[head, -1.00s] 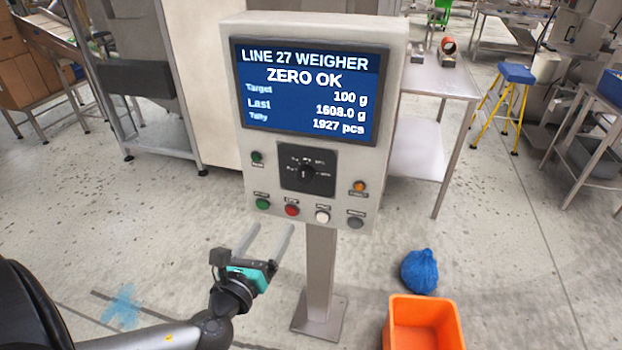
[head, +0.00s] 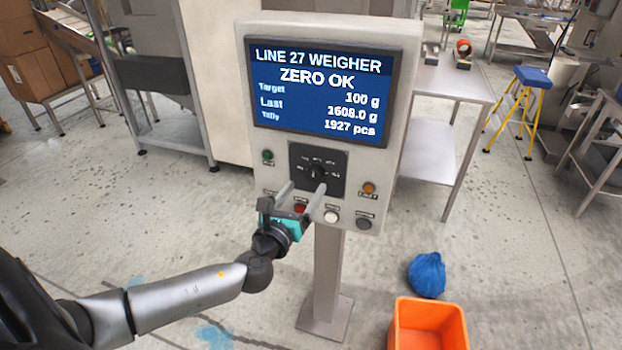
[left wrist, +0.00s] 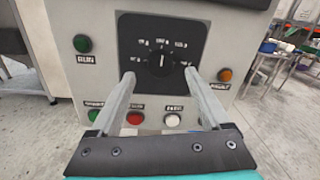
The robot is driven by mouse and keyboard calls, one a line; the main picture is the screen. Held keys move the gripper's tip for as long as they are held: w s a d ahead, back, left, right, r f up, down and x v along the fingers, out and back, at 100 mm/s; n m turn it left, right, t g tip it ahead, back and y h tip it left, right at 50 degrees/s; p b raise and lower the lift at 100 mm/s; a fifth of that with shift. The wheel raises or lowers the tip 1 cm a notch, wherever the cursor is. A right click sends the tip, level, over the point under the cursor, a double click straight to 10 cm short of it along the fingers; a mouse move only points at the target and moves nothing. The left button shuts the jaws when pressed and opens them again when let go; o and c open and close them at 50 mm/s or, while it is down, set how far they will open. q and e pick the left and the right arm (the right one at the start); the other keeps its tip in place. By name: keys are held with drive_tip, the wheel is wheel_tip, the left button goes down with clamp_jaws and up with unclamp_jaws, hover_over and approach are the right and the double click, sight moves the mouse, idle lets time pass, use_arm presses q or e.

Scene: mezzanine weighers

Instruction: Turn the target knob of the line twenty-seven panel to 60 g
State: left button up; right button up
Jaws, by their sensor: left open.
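The line 27 weigher panel (head: 262,160) is a grey box on a post. Its screen (head: 330,92) reads ZERO OK, Target 100 g, Last 1608.0 g, Tally 1927 pcs. The target knob (head: 317,172) is black on a black dial plate; in the left wrist view the knob (left wrist: 159,63) has its pale mark pointing about straight up. The dial labels are too small to read surely. My left gripper (head: 304,186) is open and empty, its fingers toward the panel just below the knob. In the left wrist view the fingertips (left wrist: 158,76) lie either side of the knob, apart from it.
A green button (head: 267,155) and an orange button (head: 369,188) flank the dial. A red button (head: 300,208), a white button (head: 331,217) and others sit below, close to my fingers. An orange crate (head: 428,320) and blue bag (head: 427,274) are on the floor.

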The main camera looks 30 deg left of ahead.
sight(313, 177)
use_arm(q)
drive_tip(key=shift+w+a, duration=0.25)
drive_tip(key=shift+w, duration=0.95)
drive_tip(key=shift+w+a, duration=0.2)
drive_tip(key=shift+w, duration=1)
drive_tip(key=shift+c, duration=0.3)
clamp_jaws()
